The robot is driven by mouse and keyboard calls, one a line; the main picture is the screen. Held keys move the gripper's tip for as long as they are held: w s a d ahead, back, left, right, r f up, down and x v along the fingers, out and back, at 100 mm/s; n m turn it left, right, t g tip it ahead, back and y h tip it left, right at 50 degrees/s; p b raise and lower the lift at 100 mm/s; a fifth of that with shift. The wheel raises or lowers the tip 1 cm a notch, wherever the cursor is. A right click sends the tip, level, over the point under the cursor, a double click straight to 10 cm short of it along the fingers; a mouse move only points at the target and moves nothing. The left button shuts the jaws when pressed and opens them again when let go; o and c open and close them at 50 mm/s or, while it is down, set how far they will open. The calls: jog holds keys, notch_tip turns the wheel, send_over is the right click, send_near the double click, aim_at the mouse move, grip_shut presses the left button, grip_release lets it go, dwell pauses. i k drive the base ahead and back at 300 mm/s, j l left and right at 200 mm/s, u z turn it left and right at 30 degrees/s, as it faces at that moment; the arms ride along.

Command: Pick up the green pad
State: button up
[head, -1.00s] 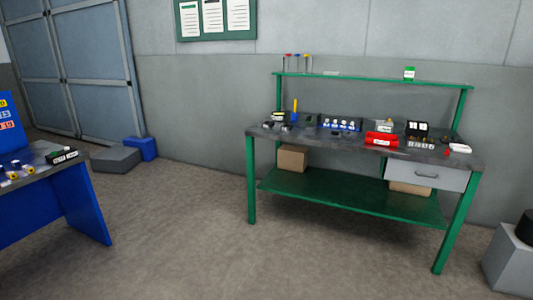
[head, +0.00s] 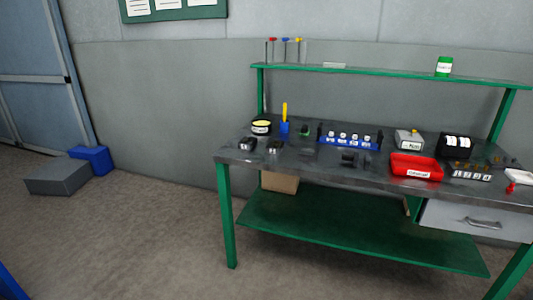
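A workbench (head: 228,153) with a dark top and green frame stands ahead of me. A small dark item with a hint of green (head: 305,131) lies on its top, right of a blue holder (head: 284,128) with a yellow stick. It may be the green pad, but it is too small to tell. A green container (head: 443,66) with a white label stands on the upper shelf. My gripper is not in view.
A cardboard box (head: 280,182) sits below. The floor (head: 130,235) before the bench is clear.

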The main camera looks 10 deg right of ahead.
aim_at(304, 132)
jog(key=i+u, duration=0.1)
jog(key=i, duration=0.4)
jog(key=i+l+u, duration=0.1)
jog(key=i, duration=0.4)
